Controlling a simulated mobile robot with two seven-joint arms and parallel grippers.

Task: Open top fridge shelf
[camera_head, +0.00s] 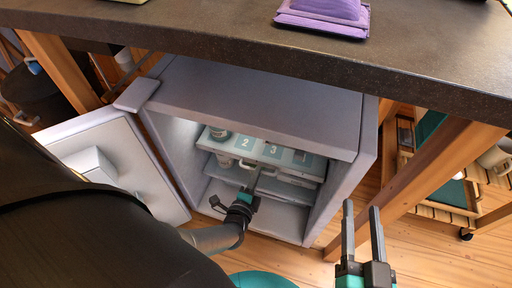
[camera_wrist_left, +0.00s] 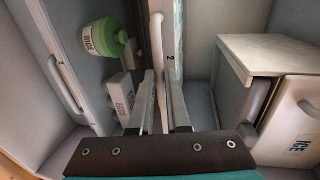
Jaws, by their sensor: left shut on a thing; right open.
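The small fridge (camera_head: 265,90) stands under the dark counter, its door (camera_head: 150,165) swung open to the left. Inside, the top shelf (camera_head: 290,153) is a pale panel with printed numbers, and lower shelves show beneath it. My left gripper (camera_head: 247,190) reaches into the opening in front of the shelves. In the left wrist view its fingers (camera_wrist_left: 160,95) are shut around a white bar handle (camera_wrist_left: 157,45) on a shelf front marked "2". My right gripper (camera_head: 362,210) is open and empty, outside the fridge to the right.
A box marked "ICE" (camera_wrist_left: 300,115) is at right. The counter (camera_head: 400,65) overhangs the fridge; a wooden leg (camera_head: 430,170) stands at right.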

